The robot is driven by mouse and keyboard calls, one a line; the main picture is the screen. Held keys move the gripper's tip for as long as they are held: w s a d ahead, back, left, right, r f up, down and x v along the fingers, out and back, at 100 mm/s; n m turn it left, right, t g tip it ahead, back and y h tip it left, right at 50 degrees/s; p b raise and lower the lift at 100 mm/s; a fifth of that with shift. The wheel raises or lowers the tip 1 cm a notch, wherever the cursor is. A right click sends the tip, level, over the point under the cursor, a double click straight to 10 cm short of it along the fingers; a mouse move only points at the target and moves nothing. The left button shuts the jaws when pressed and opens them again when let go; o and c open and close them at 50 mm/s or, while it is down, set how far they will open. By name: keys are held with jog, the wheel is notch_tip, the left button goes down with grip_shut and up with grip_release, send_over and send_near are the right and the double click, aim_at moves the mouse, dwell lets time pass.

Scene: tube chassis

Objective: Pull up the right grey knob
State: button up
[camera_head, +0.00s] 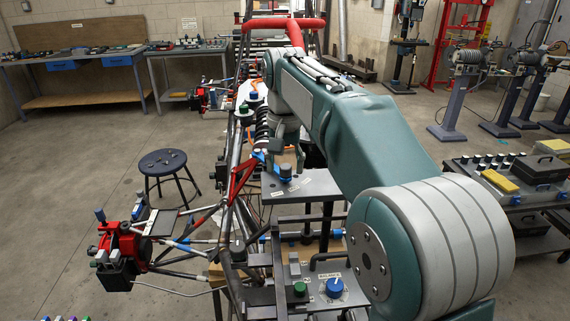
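A small grey knob (285,171) with blue at its base stands on a dark grey plate (318,186) on the chassis, near the picture's middle. My gripper (286,158) hangs pointing down just above this knob, its fingers apart on either side. The view is too small to tell whether the fingers touch the knob. Another dark grey knob (237,247) stands lower left on the chassis frame. My arm covers part of the chassis to the right.
A green knob (299,288) and a blue dial (334,287) sit on the front panel. A red assembly (125,245) juts out at left, near a stool (163,161). A tool cart (530,190) stands at right. Open floor lies at left.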

aim_at(284, 165)
grip_shut()
jog(key=shift+r, duration=1.05)
jog(key=shift+o, duration=1.6)
grip_release()
notch_tip(284, 165, up, 6)
jog(key=shift+w+a+r, duration=0.1)
jog(key=shift+w+r, duration=0.05)
jog(key=shift+r, duration=0.5)
